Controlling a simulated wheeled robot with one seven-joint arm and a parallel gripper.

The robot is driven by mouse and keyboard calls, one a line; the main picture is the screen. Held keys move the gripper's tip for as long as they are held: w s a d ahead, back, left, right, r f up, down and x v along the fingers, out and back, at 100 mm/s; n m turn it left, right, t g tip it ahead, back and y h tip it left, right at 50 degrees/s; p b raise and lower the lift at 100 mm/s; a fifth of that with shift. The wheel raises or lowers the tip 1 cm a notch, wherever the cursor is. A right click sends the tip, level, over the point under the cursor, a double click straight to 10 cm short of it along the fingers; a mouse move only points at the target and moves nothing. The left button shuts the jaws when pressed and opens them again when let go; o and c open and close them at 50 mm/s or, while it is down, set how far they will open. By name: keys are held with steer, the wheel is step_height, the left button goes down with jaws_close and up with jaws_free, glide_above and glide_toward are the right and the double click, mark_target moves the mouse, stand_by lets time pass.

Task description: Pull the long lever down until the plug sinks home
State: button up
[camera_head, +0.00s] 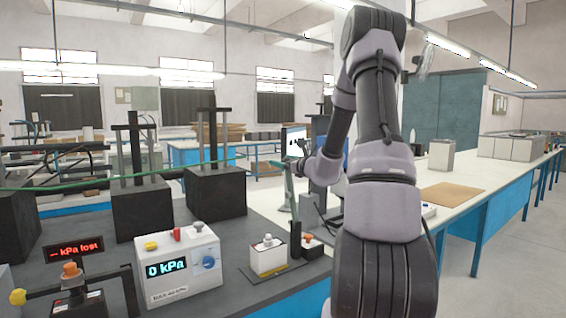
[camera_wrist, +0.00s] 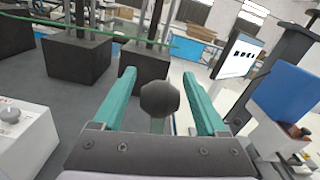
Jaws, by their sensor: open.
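My gripper (camera_wrist: 158,74) is open, its two teal fingers apart. In the wrist view a dark round knob (camera_wrist: 160,98) on a short stem sits between them, with gaps on both sides; it looks like a lever's end. In the head view my gripper (camera_head: 293,166) hangs beyond the bench's right part, mostly hidden by my arm. There, a small white block (camera_head: 268,261) with a grey-topped plug (camera_head: 267,240) stands beside a dark upright post (camera_head: 295,240). The long lever cannot be made out clearly in the head view.
A white gauge box (camera_head: 178,268) reads 0 kPa. Left of it are a "kPa lost" sign (camera_head: 75,248) and a yellow-ended bar (camera_head: 18,297). Black blocks with posts (camera_head: 216,190) stand behind, crossed by a green cable (camera_head: 100,184). A screen (camera_wrist: 238,55) is at right in the wrist view.

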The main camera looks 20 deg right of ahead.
jaws_close()
stand_by(1.3)
